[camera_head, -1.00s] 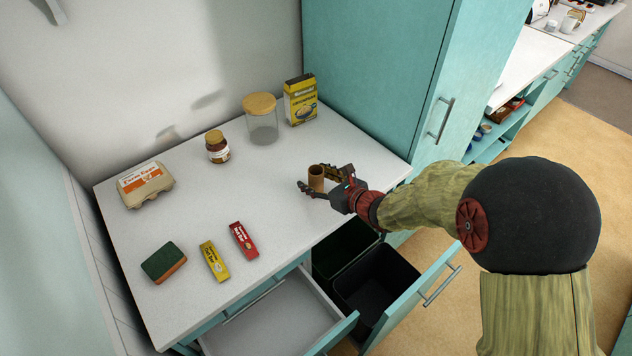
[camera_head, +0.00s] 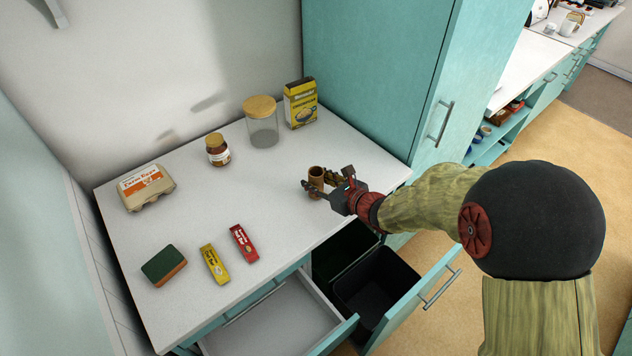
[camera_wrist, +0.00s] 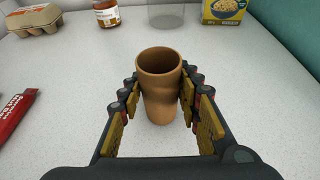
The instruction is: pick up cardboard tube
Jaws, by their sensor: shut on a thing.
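The cardboard tube (camera_head: 316,178) is a short brown open-topped cylinder standing upright on the right part of the white counter. In the wrist view the tube (camera_wrist: 159,88) is between the two fingers, its open top facing up. My gripper (camera_head: 325,182) is shut on it, with a finger on either side; it also shows in the wrist view (camera_wrist: 160,103). The tube's lower end appears at counter level; I cannot tell whether it is lifted at all.
Behind stand a yellow box (camera_head: 300,105), a glass jar with wooden lid (camera_head: 262,125) and a brown jar (camera_head: 217,152). An egg carton (camera_head: 147,188), sponge (camera_head: 164,265), yellow bar (camera_head: 214,263) and red bar (camera_head: 244,243) lie left. Open drawers (camera_head: 285,320) jut out in front.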

